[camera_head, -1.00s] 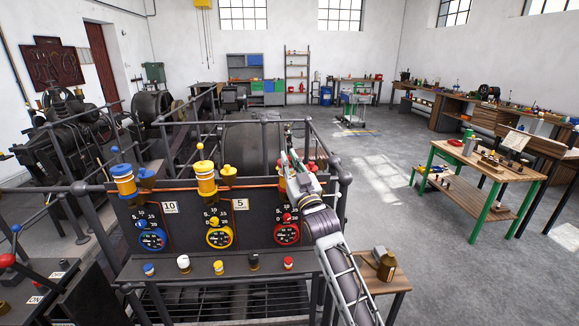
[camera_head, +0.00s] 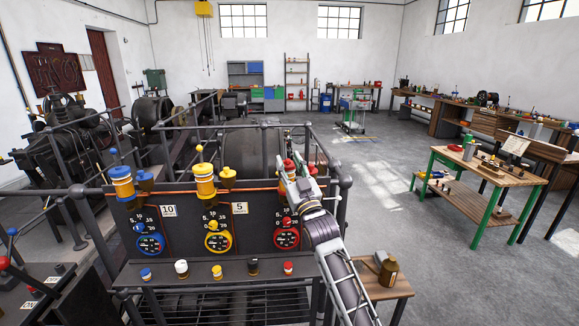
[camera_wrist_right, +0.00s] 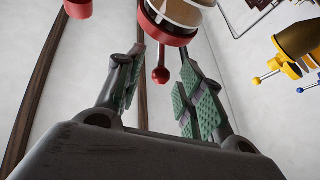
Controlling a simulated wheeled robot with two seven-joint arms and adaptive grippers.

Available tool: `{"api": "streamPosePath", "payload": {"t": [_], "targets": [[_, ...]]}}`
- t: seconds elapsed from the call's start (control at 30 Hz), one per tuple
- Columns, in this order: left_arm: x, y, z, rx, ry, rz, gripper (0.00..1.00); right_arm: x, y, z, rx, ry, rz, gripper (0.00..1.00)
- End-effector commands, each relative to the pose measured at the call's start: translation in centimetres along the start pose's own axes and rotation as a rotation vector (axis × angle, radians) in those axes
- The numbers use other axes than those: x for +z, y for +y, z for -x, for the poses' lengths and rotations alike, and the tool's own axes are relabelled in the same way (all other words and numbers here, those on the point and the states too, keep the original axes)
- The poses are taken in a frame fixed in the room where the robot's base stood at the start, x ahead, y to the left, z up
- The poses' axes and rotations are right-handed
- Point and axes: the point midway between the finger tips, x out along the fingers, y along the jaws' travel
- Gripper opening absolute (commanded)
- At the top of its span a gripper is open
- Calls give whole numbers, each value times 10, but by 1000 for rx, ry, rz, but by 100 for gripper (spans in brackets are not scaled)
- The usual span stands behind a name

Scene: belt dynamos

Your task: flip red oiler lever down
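The red oiler (camera_wrist_right: 168,28) is at the top of the right wrist view. Its lever ends in a red ball (camera_wrist_right: 160,75), which shows between my open finger pads, and no pad visibly touches it. In the head view the red lever tip (camera_head: 288,163) stands up just above my right gripper (camera_head: 285,181). The gripper and forearm hide most of the red oiler there. My right gripper also shows in the wrist view (camera_wrist_right: 160,88), open with green pads apart. My left gripper is not in view.
The yellow oiler (camera_head: 204,182) and blue oiler (camera_head: 122,184) stand left along the dark panel (camera_head: 188,238), their levers upright. A red cup (camera_head: 311,169) is close right of my gripper. Metal railings (camera_head: 343,205) stand behind and right.

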Motion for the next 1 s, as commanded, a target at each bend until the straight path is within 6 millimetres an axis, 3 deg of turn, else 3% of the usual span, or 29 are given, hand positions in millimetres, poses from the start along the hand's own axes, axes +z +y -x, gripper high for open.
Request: {"api": "streamPosePath", "payload": {"t": [0.47,1.0], "targets": [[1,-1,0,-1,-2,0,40,2,0,6,0,-3,0,38],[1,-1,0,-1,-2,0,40,2,0,49,0,-3,0,38]]}}
